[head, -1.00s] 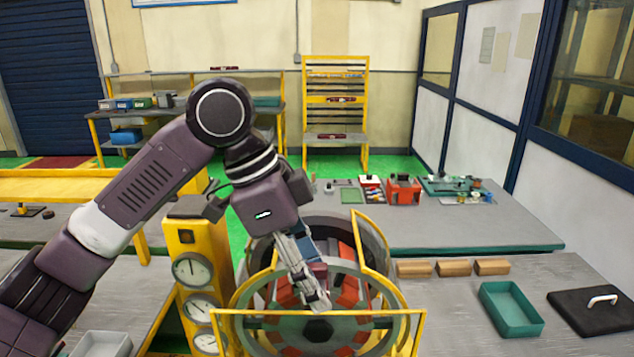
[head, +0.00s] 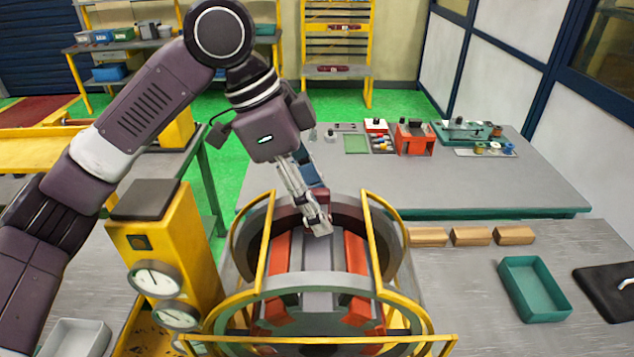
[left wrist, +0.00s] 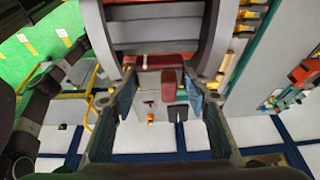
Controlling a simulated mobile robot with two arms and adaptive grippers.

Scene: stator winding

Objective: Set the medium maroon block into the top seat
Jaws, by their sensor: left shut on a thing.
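My left gripper (head: 316,222) is at the upper back part of the round stator (head: 318,290), whose yellow-railed ring holds red blocks and grey bars around an open bore. The gripper is shut on a maroon block (head: 318,194), which is mostly hidden by the fingers. In the left wrist view a maroon block (left wrist: 168,83) shows between the two fingers, with the stator's curved grey bars (left wrist: 155,30) beyond. I cannot tell whether the block touches the stator. The top seat is partly behind the gripper. My right gripper is not in view.
A yellow post with round gauges (head: 158,278) stands close on the left of the stator. The grey table (head: 470,180) behind is mostly clear.

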